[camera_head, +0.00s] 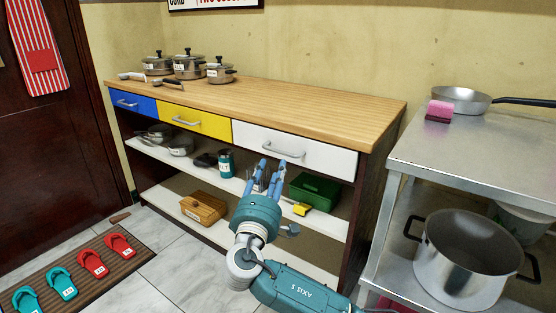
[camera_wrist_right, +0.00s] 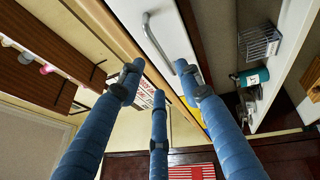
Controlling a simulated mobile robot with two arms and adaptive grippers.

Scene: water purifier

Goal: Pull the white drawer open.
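The white drawer (camera_head: 325,156) is at the right end of the wooden-topped cabinet's drawer row in the head view. It is shut, flush with its neighbours. Its grey bar handle (camera_head: 283,151) is on the left part of its front. The white drawer front (camera_wrist_right: 168,20) and handle (camera_wrist_right: 152,38) also show in the right wrist view. My right gripper (camera_head: 270,170) is open and empty, with its blue fingers just below the handle. In the wrist view its fingers are spread and the handle lies beyond the tips, with no visible grip. My left gripper is not in view.
A yellow drawer (camera_head: 195,119) and a blue drawer (camera_head: 133,102) lie to the left. Lower shelves hold a green box (camera_head: 315,191), a teal canister (camera_head: 225,163) and a wooden box (camera_head: 204,208). A metal table (camera_head: 450,150) stands at right. Tiled floor before the cabinet is mostly clear.

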